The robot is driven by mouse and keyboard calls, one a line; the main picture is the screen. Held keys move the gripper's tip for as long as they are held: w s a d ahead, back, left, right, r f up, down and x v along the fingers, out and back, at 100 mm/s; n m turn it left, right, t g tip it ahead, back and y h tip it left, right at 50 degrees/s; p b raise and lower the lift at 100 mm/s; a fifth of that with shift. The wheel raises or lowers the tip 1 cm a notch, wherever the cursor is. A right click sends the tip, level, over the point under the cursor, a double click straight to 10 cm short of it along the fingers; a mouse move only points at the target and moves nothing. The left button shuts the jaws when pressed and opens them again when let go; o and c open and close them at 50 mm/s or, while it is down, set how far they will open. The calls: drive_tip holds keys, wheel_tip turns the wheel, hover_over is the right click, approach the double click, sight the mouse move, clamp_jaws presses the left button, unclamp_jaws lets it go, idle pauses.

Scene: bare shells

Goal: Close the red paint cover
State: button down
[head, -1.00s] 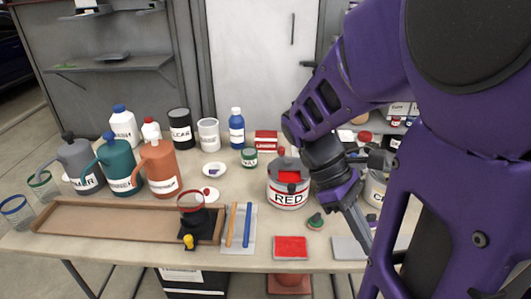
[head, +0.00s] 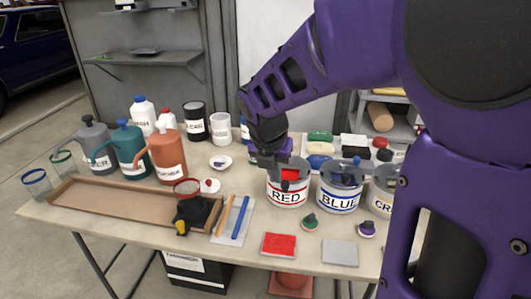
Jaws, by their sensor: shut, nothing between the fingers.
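The red paint can (head: 287,196), labelled RED, stands upright on the table near the middle of the head view. Its grey top (head: 304,168) has an opening where red paint (head: 290,175) shows, so the cover appears open. The cover flap itself is hard to make out. My gripper (head: 272,160) is at the back left of the can's top, close to its rim. Its fingers are shut and empty, partly lost against the dark wrist. I cannot tell whether they touch the can.
The blue paint can (head: 338,196) stands close on the right, with another labelled can (head: 384,195) beyond it. A red pad (head: 279,245) and a grey pad (head: 340,252) lie in front. A long brown tray (head: 120,205) and several jugs fill the left.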

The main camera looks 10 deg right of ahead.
drive_tip(key=b, duration=0.3)
approach(284, 193)
wheel_tip(284, 193, down, 4)
drive_tip(key=s+a, duration=0.2)
drive_tip(key=s, duration=0.1)
drive_tip(key=w+d, duration=0.1)
drive_tip(key=w, duration=0.1)
drive_tip(key=w+d, duration=0.1)
drive_tip(key=w, duration=0.1)
drive_tip(key=shift+d+f, duration=0.1)
drive_tip(key=shift+d, duration=0.05)
drive_tip(key=shift+w+d+p, duration=0.1)
drive_tip(key=shift+w+p, duration=0.15)
drive_tip(key=shift+p, duration=0.2)
drive_tip(key=w+p, duration=0.1)
drive_tip(key=w, duration=0.1)
drive_tip(key=w+d+p, duration=0.1)
drive_tip(key=w+p, duration=0.1)
drive_tip(key=w+d+p, duration=0.1)
drive_tip(key=w, duration=0.1)
drive_tip(key=shift+w+p, duration=0.3)
drive_tip(key=shift+p, duration=0.05)
